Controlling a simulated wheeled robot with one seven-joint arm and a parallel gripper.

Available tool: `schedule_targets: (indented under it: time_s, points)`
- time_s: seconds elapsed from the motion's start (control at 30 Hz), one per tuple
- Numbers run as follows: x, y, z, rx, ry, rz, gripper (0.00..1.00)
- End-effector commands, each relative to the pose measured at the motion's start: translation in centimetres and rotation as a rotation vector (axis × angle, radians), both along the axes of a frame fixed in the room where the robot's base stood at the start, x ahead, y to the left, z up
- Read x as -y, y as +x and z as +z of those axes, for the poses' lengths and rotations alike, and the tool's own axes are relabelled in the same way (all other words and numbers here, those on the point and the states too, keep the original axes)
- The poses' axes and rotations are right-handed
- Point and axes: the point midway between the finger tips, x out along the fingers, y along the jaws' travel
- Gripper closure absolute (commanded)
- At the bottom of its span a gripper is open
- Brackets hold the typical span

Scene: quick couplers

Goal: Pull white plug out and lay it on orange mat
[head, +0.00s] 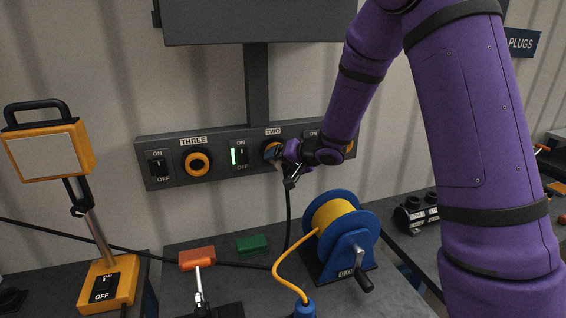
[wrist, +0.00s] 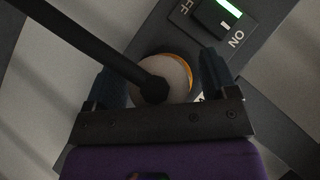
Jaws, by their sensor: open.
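The white plug (wrist: 172,72) sits in the orange-ringed socket marked TWO on the grey wall panel. A black cable (wrist: 90,45) runs from the middle of its back. My gripper (wrist: 162,72) is open, with one dark finger on each side of the plug; I cannot tell whether they touch it. In the head view my gripper (head: 277,157) is at socket TWO and mostly hides the plug. The cable (head: 288,215) hangs below it to the table. I cannot make out an orange mat for certain; a small orange patch (head: 557,188) shows at the right edge.
The switch (head: 239,156) left of socket TWO glows green. Socket THREE (head: 196,162) is empty. On the table are a blue reel (head: 350,245) with yellow cord, a green block (head: 252,244) and an orange-handled clamp (head: 197,258). A yellow lamp (head: 50,155) stands left.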

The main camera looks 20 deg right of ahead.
Motion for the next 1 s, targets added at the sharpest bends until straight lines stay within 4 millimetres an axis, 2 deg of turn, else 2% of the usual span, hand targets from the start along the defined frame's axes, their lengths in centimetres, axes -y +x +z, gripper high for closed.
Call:
schedule_targets:
  time_s: [0.07,0.3,0.33,0.37,0.47,1.0]
  points:
    - [0.0,0.0,0.0,0.000,0.000,0.000,0.21]
    - [0.0,0.0,0.0,0.000,0.000,0.000,0.76]
    - [0.0,0.0,0.0,0.000,0.000,0.000,0.77]
    - [0.0,0.0,0.0,0.000,0.000,0.000,0.56]
    - [0.0,0.0,0.0,0.000,0.000,0.000,0.79]
    - [0.1,-1.5,0.0,0.000,0.001,-0.001,0.79]
